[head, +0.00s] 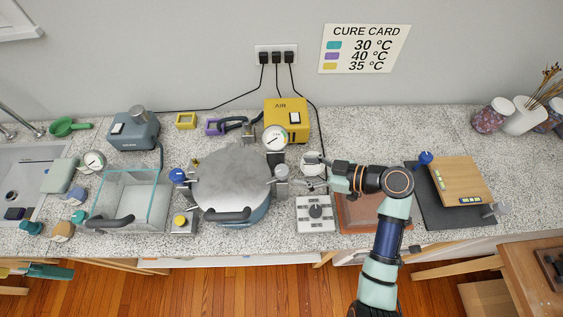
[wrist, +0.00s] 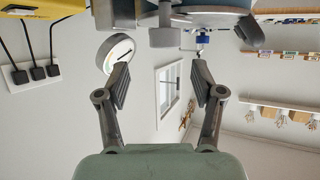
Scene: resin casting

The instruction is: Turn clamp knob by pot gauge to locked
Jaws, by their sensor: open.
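The silver-grey pot (head: 232,172) stands mid-counter with a dark handle in front. Its round white pressure gauge (head: 274,138) rises at the back right and shows in the wrist view (wrist: 116,50). A grey clamp knob (head: 281,172) is on the pot's right side, nearest the gauge. A grey knob-like part (wrist: 164,36) shows at the top middle of the wrist view. My gripper (head: 302,172) is right of the clamp knob, pointing left at it. Its fingers (wrist: 160,70) are spread, with nothing held between them. Whether a fingertip touches the knob cannot be told.
A blue knob (head: 178,175) is on the pot's left side. The yellow air unit (head: 288,120) stands behind the gauge. A white dial box (head: 315,214) sits below my gripper. A glass tank (head: 130,200) is left of the pot.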

